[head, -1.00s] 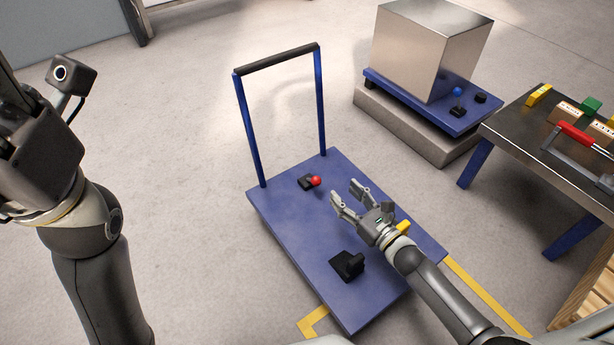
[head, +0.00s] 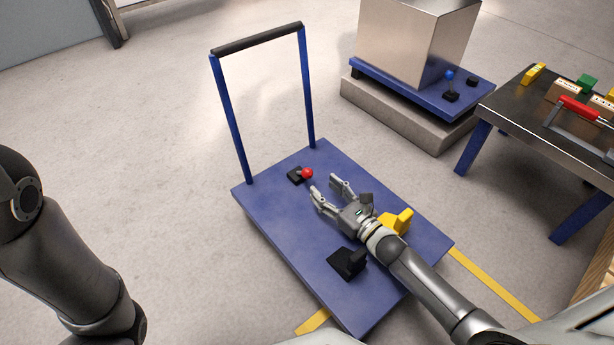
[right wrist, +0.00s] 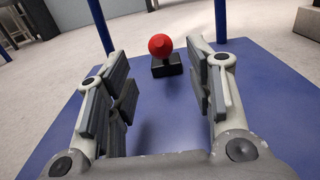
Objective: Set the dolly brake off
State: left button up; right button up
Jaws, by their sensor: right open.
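The blue dolly (head: 290,230) stands on the floor with an upright handle (head: 257,38) at its far end. Its brake is a red ball knob (head: 307,173) on a black base (head: 295,176), on the deck near the handle. My right gripper (head: 327,187) is open over the deck, just short of the red knob and pointing toward it. In the right wrist view the red knob (right wrist: 160,45) shows ahead, centred between the open fingers and apart from them. My left arm shows at the left edge of the head view, but its gripper is out of frame.
A black block (head: 347,262) and a yellow block (head: 397,221) sit on the deck on either side of my right arm. A second blue platform with a metal box (head: 415,40) and a blue knob stands behind. A workbench (head: 520,110) with tools is at right. The floor at left is clear.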

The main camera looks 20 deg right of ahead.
aim_at(310, 176)
jog(key=b+x, duration=0.3)
jog(key=x, duration=0.4)
jog(key=shift+w+f+b, duration=0.15)
jog(key=shift+b, duration=0.2)
jog(key=shift+w+a, duration=0.2)
jog(key=shift+w, duration=0.3)
grip_shut()
